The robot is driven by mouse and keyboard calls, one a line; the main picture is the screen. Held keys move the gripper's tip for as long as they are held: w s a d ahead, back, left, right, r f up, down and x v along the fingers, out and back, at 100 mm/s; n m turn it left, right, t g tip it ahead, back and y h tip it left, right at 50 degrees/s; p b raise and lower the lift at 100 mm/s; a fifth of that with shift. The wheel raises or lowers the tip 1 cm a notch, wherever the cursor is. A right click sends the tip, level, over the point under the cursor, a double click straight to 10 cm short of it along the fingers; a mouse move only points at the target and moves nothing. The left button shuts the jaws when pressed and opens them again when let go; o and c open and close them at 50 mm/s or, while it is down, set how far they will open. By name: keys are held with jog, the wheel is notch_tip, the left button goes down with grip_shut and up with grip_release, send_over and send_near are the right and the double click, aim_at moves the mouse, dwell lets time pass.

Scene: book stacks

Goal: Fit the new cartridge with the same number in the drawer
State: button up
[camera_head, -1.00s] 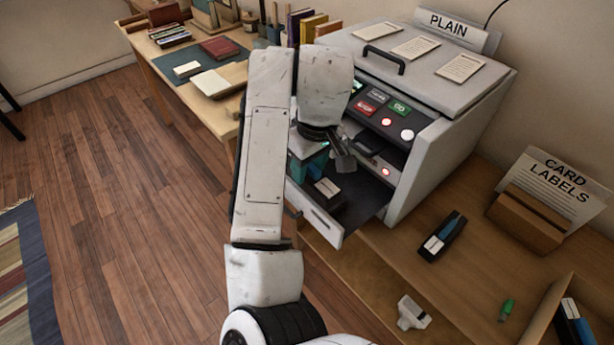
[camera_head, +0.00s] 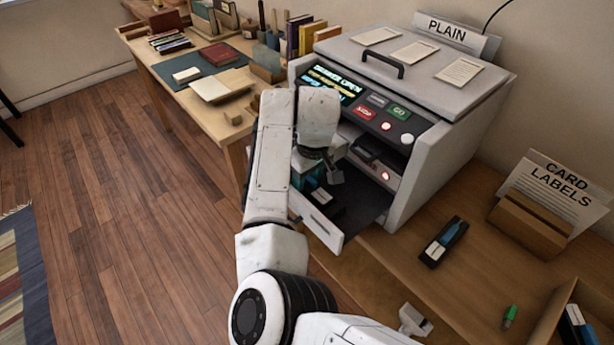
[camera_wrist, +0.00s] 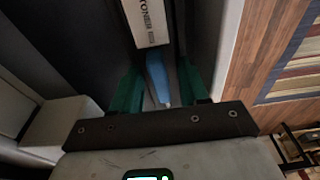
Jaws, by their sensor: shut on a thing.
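The drawer (camera_head: 321,222) of the grey machine stands open. A dark cartridge (camera_head: 320,196) with a pale label is in the drawer. In the wrist view, the cartridge's white label (camera_wrist: 149,22) shows part of the word "TONER", with a blue part below it. My gripper (camera_wrist: 157,92) has green fingers shut on this blue part. In the head view, my gripper (camera_head: 306,176) is low inside the drawer, partly hidden by my arm. Another black cartridge (camera_head: 443,242) with a blue part and white label lies on the table right of the machine. I cannot read any number.
The machine's screen (camera_head: 332,84) reads "DRAWER OPEN", beside red and green buttons. A wooden box (camera_head: 566,292) at the lower right holds more cartridges. A card labels holder (camera_head: 530,225), a green item (camera_head: 510,315) and a white item (camera_head: 413,320) are on the table.

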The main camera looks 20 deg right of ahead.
aim_at(312, 182)
jog(key=shift+f, duration=0.1)
jog(key=o, duration=1)
jog(key=r, duration=0.4)
jog(key=s+r, duration=0.1)
jog(key=r, duration=0.3)
jog(key=r+p, duration=0.1)
jog(key=r, duration=0.3)
jog(key=shift+s+d+r, duration=0.1)
jog(key=shift+s+d, duration=0.2)
jog(key=shift+s, duration=0.05)
jog(key=shift+s, duration=0.1)
